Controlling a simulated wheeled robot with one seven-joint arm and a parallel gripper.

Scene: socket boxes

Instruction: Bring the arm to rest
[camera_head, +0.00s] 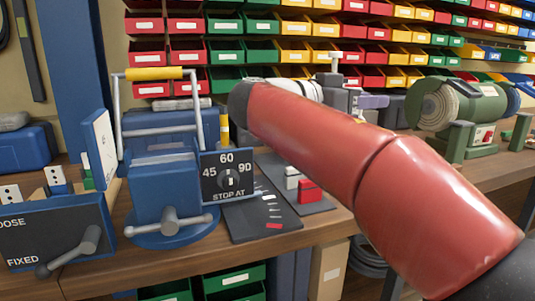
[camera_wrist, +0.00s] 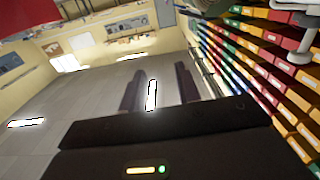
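My red arm reaches across the head view from the lower right to the upper middle, above the bench. My gripper cannot be made out in the head view.
A blue vise (camera_head: 165,180) with a dial plate marked 45, 60, 90 (camera_head: 228,177) stands on the wooden bench (camera_head: 190,262). A LOOSE/FIXED panel (camera_head: 55,235) is at left. A green grinder (camera_head: 455,108) is at right. Coloured bins (camera_head: 228,50) line the back.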

